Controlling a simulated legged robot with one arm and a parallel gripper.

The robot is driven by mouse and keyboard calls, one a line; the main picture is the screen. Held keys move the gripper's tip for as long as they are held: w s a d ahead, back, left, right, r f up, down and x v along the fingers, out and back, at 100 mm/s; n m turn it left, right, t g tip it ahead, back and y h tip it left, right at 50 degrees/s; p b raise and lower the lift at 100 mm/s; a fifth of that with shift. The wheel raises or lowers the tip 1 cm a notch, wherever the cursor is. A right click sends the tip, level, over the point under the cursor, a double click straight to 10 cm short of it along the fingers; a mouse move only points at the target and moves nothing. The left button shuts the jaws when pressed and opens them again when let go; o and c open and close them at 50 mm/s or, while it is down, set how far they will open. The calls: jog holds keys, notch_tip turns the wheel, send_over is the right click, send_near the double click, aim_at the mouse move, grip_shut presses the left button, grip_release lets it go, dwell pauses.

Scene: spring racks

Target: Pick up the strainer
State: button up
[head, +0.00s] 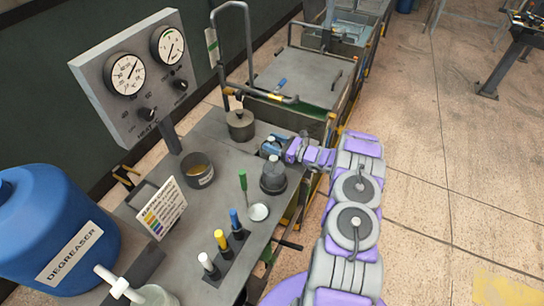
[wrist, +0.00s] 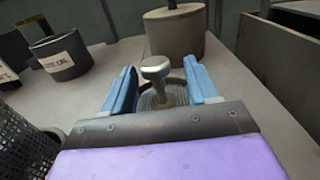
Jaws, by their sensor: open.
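The strainer (wrist: 158,95), a dark mesh piece with a pale metal knob on top, stands upright on the grey bench in the wrist view. My gripper (wrist: 160,72) is open, with one blue finger on each side of the knob. I see gaps between the fingers and the knob. The front of the strainer is hidden behind the gripper's body. In the head view my gripper (head: 271,147) is at the bench's right side, and the strainer is mostly hidden there.
A second dark mesh cylinder (wrist: 22,142) stands close on the left. A lidded pot (wrist: 176,32) stands just behind the strainer. A labelled oil pot (wrist: 60,57) is farther left. A tool block (head: 224,262) and gauge panel (head: 137,78) are also on the bench (head: 222,205).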

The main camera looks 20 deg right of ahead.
jog(key=shift+w+a, duration=0.3)
jog(key=shift+a, duration=0.1)
jog(key=shift+d, duration=0.2)
jog(key=c, duration=0.5)
jog(key=shift+a, duration=0.1)
grip_shut()
